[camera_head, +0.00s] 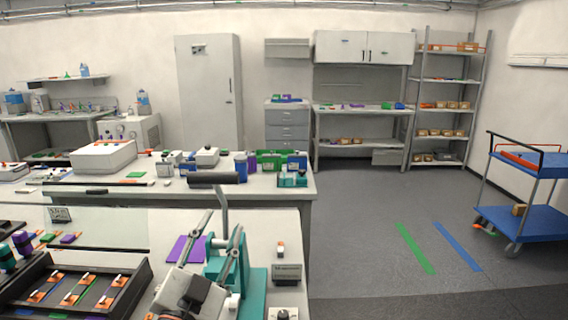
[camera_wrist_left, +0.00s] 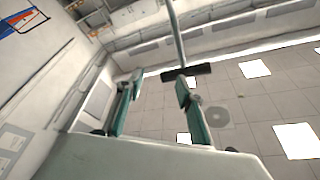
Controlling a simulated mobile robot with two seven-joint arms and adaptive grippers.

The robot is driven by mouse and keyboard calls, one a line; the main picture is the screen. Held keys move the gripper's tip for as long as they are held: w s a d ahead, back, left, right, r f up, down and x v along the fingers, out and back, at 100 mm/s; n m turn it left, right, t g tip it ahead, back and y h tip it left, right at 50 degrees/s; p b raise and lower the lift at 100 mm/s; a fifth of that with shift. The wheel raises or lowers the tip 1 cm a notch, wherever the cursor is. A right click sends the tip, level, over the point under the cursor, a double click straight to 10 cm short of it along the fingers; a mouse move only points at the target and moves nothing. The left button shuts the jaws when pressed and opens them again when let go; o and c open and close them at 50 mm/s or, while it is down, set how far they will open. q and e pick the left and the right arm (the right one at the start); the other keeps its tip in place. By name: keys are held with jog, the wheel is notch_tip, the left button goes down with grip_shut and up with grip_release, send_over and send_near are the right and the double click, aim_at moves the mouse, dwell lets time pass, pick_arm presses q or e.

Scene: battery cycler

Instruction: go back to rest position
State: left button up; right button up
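My left gripper (camera_head: 220,224) is low in the middle of the head view, over the near bench, with its fingers pointing up. In the left wrist view the two teal and grey fingers (camera_wrist_left: 158,84) stand apart with nothing held between them. A black bar handle (camera_head: 214,178) on a grey rod rises close behind the fingers in the head view. In the left wrist view the handle (camera_wrist_left: 187,72) shows near the right finger; I cannot tell whether they touch. My right gripper is not in view.
A black tray (camera_head: 146,280) of small orange-based parts lies left on the near bench, with a purple mat (camera_head: 187,249) behind. A small labelled box (camera_head: 286,272) stands right. A farther bench (camera_head: 261,190) holds boxes and bottles. A blue cart (camera_head: 535,219) stands right; the middle floor is open.

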pick_arm(q)
jog(key=s+a+f+n+g+y, duration=0.1)
jog(key=s+a+f+g+y, duration=0.2)
jog(key=a+f, duration=0.55)
jog(key=s+a+f+n+g+y, duration=0.1)
jog(key=s+a+f+g+y, duration=0.3)
jog(key=f, duration=0.7)
jog(key=s+a+f+g+y, duration=0.2)
jog(key=s+a+f+g, duration=0.5)
jog(key=s+a+f, duration=0.6)
jog(key=d+f+n+t+h+b, duration=0.1)
jog(key=d+f+h+b, duration=0.2)
jog(key=d+f, duration=0.6)
jog(key=s+d+f+n+t+h+b, duration=0.1)
jog(key=d+f+h+b, duration=0.3)
jog(key=f, duration=1.2)
jog(key=d+t+b, duration=0.1)
jog(key=d+b, duration=0.1)
jog(key=d, duration=0.2)
jog(key=shift+s+d+n+t+h, duration=0.3)
jog(key=shift+d, duration=0.1)
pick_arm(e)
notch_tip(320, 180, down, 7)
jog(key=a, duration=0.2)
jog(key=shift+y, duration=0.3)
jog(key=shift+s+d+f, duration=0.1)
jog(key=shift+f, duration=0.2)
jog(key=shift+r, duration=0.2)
